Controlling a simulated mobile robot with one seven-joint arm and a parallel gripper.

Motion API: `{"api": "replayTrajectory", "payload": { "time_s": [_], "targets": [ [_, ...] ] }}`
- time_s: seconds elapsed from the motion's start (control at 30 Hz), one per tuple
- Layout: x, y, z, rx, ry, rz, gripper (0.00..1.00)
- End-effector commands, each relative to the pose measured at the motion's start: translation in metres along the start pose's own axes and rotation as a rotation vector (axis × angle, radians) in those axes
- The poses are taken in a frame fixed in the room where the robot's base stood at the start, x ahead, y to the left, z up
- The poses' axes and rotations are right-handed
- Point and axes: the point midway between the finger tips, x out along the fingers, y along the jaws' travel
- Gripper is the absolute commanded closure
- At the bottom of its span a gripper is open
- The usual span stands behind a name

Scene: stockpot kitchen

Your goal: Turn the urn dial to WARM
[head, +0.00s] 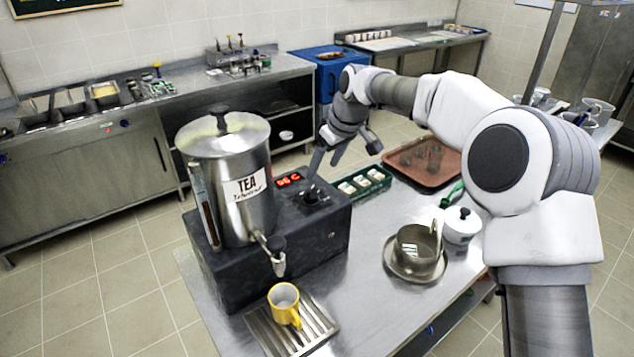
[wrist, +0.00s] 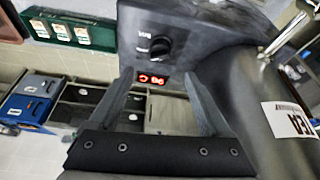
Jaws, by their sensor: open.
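The tea urn (head: 230,170) is a steel cylinder on a dark control box, with a "TEA" label. Its black dial (head: 312,196) sits on the top of the box beside a red-lit display (head: 289,179). In the wrist view the dial (wrist: 159,47) is beyond my fingertips, with small white markings beside it that I cannot read surely. Which setting it points at is unclear. My gripper (head: 325,166) is open and empty, above the box near the dial. In the wrist view its fingers (wrist: 158,75) straddle the display (wrist: 152,80), apart from the dial.
A yellow mug (head: 284,304) stands on the drip grate (head: 262,330) below the tap. A green tray (head: 375,182) with white packets lies behind the box. A saucer (head: 398,268) with a steel cup, a white lidded pot (head: 461,226) and a brown tray (head: 400,151) are on the right.

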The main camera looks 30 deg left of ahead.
Motion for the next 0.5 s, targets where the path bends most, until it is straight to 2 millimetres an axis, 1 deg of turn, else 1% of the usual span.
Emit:
{"api": "replayTrajectory", "payload": {
  "time_s": [0.03,0.1,0.2,0.33,0.5],
  "targets": [
    [-0.013,0.0,-0.001,0.0,0.003,0.002,0.19],
    [-0.028,0.0,-0.001,0.0,0.003,0.002,0.19],
    [-0.044,0.0,0.0,-0.001,0.002,0.002,0.19],
    [-0.058,0.0,0.0,-0.001,0.002,0.0,0.19],
    [-0.064,-0.001,0.0,-0.001,0.001,-0.001,0.19]
  ]
}}
